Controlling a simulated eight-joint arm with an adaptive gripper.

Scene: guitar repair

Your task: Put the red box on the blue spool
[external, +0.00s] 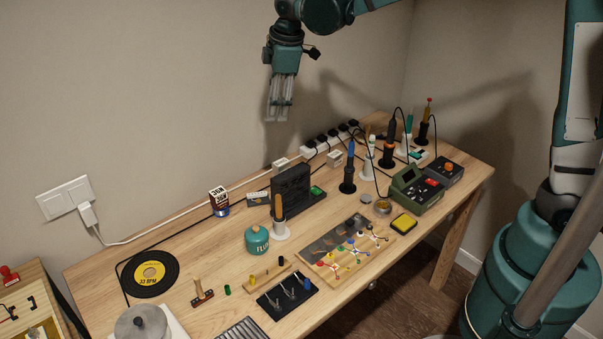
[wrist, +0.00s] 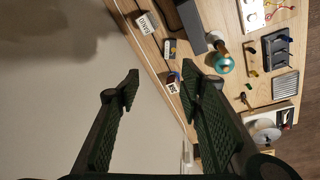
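A small dark red box with a white lettered face (external: 218,196) is near the wall, left of the dark stand. The blue spool (external: 222,212) shows directly below it in the external view. The box appears to rest on the spool, though contact is hard to confirm. In the wrist view the box (wrist: 172,88) is small, beside the right finger, with a little blue next to it. My gripper (external: 278,118) is high above the back of the table, fingers pointing down. Its fingers (wrist: 160,86) are apart with nothing between them.
A small pale box (external: 257,198) and a black stand (external: 291,187) are right of the red box. A teal flux jar (external: 257,240) stands in front. A white cable runs along the wall. The table between the record (external: 151,273) and the spool is mostly clear.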

